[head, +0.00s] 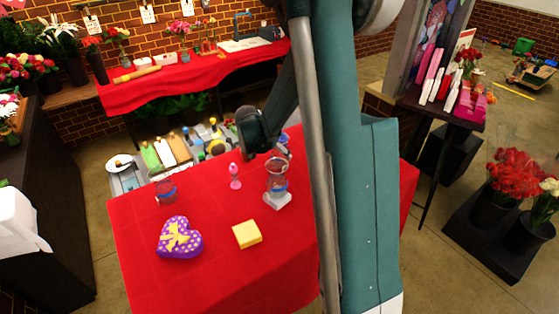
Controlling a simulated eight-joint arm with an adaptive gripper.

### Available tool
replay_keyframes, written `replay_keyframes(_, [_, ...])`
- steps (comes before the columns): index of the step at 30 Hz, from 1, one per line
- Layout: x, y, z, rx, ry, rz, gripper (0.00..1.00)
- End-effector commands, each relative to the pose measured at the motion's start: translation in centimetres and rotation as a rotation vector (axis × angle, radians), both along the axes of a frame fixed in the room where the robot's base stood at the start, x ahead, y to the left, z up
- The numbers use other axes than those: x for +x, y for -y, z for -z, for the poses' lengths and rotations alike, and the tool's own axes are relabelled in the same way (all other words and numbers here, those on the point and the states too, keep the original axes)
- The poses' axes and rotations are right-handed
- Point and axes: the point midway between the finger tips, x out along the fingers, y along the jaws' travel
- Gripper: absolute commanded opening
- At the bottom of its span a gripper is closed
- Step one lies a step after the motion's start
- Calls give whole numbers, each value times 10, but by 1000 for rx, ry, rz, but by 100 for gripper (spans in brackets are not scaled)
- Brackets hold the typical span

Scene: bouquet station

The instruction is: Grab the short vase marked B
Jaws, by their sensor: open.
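Three clear glass vases with blue bands stand on the red-covered table. A short one (166,191) is at the left, and a taller-looking one (277,178) stands on a pale square base right of the middle. Another (283,147) is farther back, partly hidden by my arm. No letter is readable on any of them, so I cannot tell which is marked B. My gripper (264,143) is a dark shape above the back of the table, near the rear vase in the picture. It is open, with its fingers hard to make out and nothing seen in it.
A purple heart-shaped box (180,238), a yellow block (247,234) and a small pink item (235,177) stand on the red tablecloth (140,285). The front of the table is mostly clear. Trays with goods lie behind it. My arm hides the table's right part.

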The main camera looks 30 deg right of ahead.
Motion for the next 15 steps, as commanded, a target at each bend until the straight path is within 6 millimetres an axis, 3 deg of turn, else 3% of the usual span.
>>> replay_keyframes(15, [8, 19, 32, 0, 0, 1, 66])
